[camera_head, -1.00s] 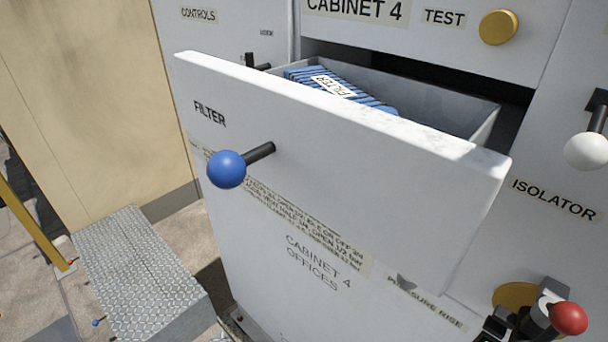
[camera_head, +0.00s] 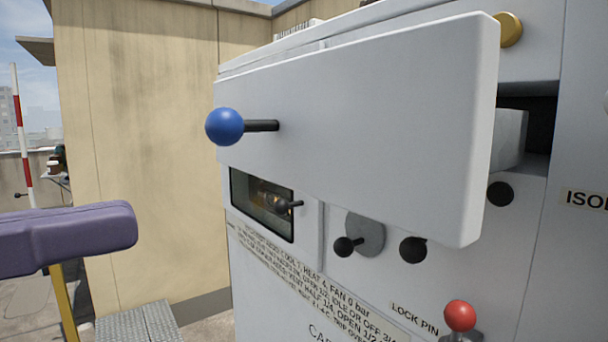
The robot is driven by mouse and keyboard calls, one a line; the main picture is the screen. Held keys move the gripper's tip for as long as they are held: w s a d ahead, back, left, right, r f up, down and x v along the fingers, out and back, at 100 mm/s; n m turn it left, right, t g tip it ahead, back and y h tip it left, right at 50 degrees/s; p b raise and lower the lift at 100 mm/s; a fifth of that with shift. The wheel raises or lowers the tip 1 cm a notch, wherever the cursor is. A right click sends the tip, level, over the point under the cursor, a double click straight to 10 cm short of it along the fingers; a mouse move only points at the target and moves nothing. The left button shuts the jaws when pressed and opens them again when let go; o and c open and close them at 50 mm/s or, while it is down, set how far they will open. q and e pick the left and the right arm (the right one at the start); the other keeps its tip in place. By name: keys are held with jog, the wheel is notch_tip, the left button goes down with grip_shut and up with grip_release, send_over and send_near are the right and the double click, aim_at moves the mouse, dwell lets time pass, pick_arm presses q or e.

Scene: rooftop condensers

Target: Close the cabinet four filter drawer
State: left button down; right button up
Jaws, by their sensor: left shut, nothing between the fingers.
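The cabinet four filter drawer (camera_head: 370,125) is pulled out, its plain light-grey front standing well away from the cabinet face. Its handle is a blue ball (camera_head: 224,127) on a short black stem at the left of the front. The drawer's inside is hidden from this low angle; part of its side wall (camera_head: 509,140) shows behind the front. My left gripper (camera_head: 118,226), purple and rounded, comes in from the left edge. It is shut and empty, left of and below the blue ball, apart from it in the picture. My right gripper is out of view.
Below the drawer are a small dark window (camera_head: 262,204), black knobs (camera_head: 412,250) and a red ball (camera_head: 460,315) by the lock pin label. A yellow knob (camera_head: 510,29) is behind the drawer's top right. A metal step (camera_head: 140,325) stands at lower left, before a beige wall (camera_head: 140,120).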

pick_arm(q)
jog(key=p, duration=0.5)
send_near(341, 184)
jog(key=r, duration=0.1)
jog(key=p+x, duration=0.1)
jog(key=x, duration=0.3)
jog(key=p+x, duration=0.1)
jog(key=x, duration=0.1)
jog(key=shift+f+p, duration=0.3)
jog(key=shift+w+d+f, duration=0.15)
jog(key=shift+w+d, duration=0.1)
jog(key=shift+d, duration=0.05)
